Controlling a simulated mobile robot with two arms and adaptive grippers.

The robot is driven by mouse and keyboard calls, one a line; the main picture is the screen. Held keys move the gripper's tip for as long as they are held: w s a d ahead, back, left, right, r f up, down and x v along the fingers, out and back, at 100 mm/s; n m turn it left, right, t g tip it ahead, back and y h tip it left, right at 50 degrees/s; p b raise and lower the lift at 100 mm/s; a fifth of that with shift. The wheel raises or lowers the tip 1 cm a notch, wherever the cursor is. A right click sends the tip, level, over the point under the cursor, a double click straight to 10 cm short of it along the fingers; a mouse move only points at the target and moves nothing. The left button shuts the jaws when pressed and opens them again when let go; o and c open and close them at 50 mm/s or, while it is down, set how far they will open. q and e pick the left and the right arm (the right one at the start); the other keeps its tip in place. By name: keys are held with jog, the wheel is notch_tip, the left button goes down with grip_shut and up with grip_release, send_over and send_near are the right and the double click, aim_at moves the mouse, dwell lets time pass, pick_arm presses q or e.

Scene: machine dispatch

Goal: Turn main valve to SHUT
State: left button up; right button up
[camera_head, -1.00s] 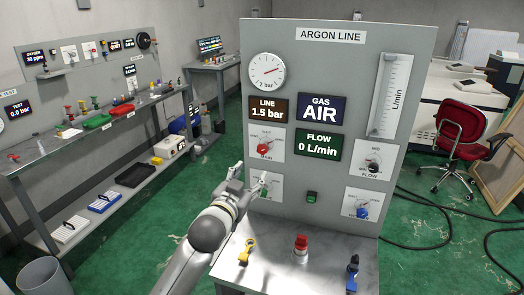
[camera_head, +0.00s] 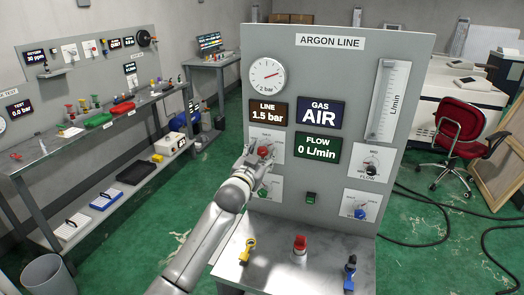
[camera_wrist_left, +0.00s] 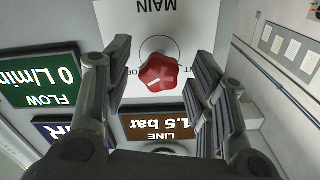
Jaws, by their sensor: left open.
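The main valve is a red knob (camera_head: 265,151) on a white plate on the grey ARGON LINE panel. In the left wrist view the red knob (camera_wrist_left: 159,73) sits under the word MAIN, with the picture upside down, and a white mark shows on it. My left gripper (camera_head: 257,156) is in front of the plate. In the left wrist view its fingers (camera_wrist_left: 160,85) are spread on both sides of the knob, open, with gaps visible. Part of the dial's lettering is hidden by the fingers and knob. My right gripper is not in view.
The panel also carries a pressure gauge (camera_head: 267,76), a LINE display (camera_head: 269,112) reading 1.5 bar, a green knob (camera_head: 263,190) just below, and a flow tube (camera_head: 388,100). A red button (camera_head: 300,244) and yellow handle (camera_head: 247,250) stand on the ledge.

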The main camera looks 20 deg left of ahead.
pick_arm(q)
jog(key=shift+w, duration=0.55)
jog(key=shift+c, duration=0.2)
jog(key=c, duration=1)
